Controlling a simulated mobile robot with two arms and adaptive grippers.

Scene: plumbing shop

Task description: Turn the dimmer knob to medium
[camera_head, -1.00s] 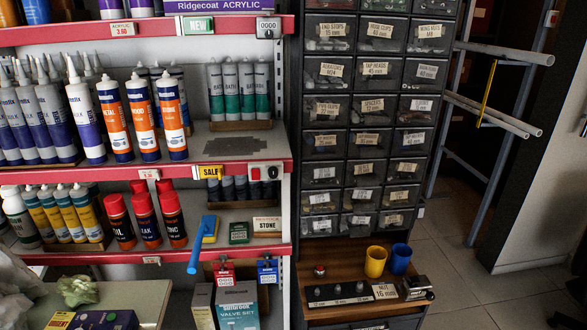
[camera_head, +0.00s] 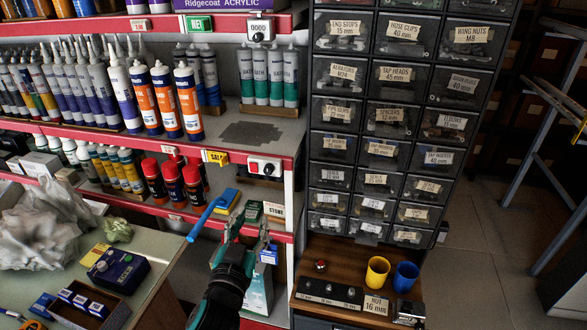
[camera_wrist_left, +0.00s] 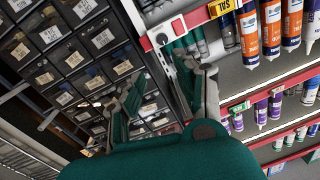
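I cannot tell for sure which part is the dimmer knob. A small white box (camera_head: 264,166) with a red part and a dark round part is fixed to the red shelf edge; its setting is too small to read. It also seems to show in the left wrist view (camera_wrist_left: 162,39), beyond the fingers. My left gripper (camera_head: 252,220) is below that box, in front of the lower shelf, touching no knob that I can see. Its green fingers stand apart with nothing between them, and the gap also shows in the left wrist view (camera_wrist_left: 165,95). My right gripper is out of view.
A counter (camera_head: 165,285) at the lower left holds a dark blue box (camera_head: 118,268). Tubes and spray cans crowd the shelves. Labelled drawers (camera_head: 385,115) stand at the right. Below them are a yellow cup (camera_head: 377,271) and a blue cup (camera_head: 405,277). Floor is clear at the right.

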